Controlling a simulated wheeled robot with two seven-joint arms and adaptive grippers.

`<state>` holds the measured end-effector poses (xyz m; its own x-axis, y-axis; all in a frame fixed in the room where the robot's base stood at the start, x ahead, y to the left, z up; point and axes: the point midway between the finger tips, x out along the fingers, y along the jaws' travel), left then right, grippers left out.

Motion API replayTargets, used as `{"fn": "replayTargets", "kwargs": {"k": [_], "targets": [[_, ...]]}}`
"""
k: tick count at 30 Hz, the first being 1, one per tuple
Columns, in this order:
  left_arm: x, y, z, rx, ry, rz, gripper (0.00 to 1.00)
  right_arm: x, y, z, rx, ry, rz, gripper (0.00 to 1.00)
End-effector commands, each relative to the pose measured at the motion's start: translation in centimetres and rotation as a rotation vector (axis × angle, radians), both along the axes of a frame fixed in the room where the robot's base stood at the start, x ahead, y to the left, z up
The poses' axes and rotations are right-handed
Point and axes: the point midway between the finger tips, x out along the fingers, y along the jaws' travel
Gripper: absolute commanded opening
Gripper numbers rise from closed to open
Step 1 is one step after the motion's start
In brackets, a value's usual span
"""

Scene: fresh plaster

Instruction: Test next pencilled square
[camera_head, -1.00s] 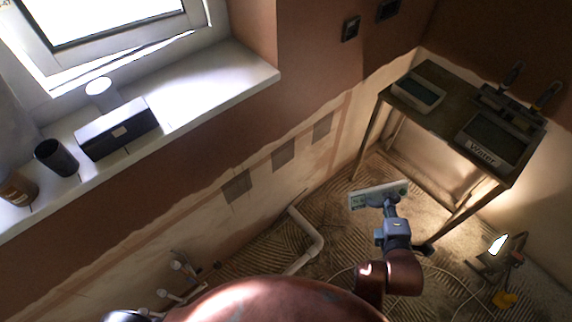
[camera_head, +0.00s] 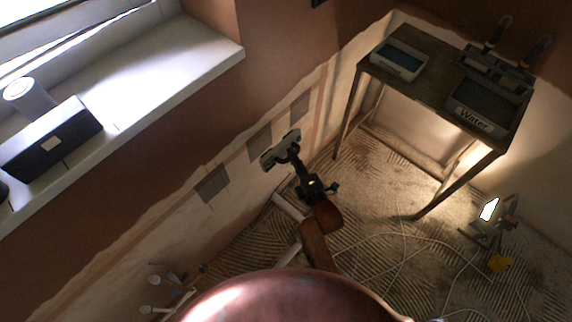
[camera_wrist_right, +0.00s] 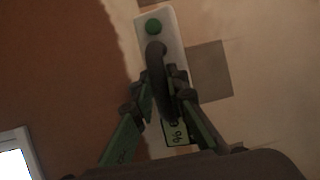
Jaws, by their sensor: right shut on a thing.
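My right gripper (camera_head: 300,172) is shut on the dark handle of a pale flat tool (camera_head: 281,150). In the right wrist view the tool (camera_wrist_right: 158,27) is a narrow white plate with a green dot and a dark looped handle between the gripper fingers (camera_wrist_right: 166,88). Three grey squares run along the wall's lower pale band: a near one (camera_head: 212,183), a middle one (camera_head: 260,140) and a far one (camera_head: 300,104). The tool is in front of the wall beside the middle square; contact cannot be told. One grey square (camera_wrist_right: 208,72) shows right of the tool in the wrist view. My left gripper is not in view.
A metal table (camera_head: 420,62) at the back right carries a tray (camera_head: 398,60) and a tub marked Water (camera_head: 474,118). A lit work lamp (camera_head: 489,209) and cables lie on the ridged floor. Pipes (camera_head: 165,280) stick out low left. The windowsill (camera_head: 150,85) juts out upper left.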

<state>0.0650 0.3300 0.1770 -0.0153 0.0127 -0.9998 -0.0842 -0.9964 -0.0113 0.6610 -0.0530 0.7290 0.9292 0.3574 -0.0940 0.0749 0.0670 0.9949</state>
Motion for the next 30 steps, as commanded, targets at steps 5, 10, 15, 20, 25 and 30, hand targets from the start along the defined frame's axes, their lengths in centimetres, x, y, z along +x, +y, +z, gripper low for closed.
{"fn": "replayTargets", "kwargs": {"k": [5, 10, 15, 20, 25, 30], "targets": [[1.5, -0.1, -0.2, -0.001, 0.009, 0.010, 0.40, 1.3, 1.8, -6.0, 0.071, -0.068, 0.027, 0.00], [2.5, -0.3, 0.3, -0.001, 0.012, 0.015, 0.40, 1.6, 2.3, -8.4, 0.112, -0.115, 0.030, 0.00], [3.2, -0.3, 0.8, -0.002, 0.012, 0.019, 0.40, 1.9, 2.6, -8.9, 0.127, -0.134, 0.030, 0.00], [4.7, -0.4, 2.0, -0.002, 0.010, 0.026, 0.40, 2.9, 3.6, -9.1, 0.128, -0.133, 0.029, 0.00], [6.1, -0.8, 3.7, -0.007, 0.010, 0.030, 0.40, 4.0, 4.7, -9.1, 0.127, -0.132, 0.028, 0.00], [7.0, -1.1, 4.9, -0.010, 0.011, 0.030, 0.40, 4.7, 5.4, -8.9, 0.127, -0.133, 0.030, 0.00]]}}
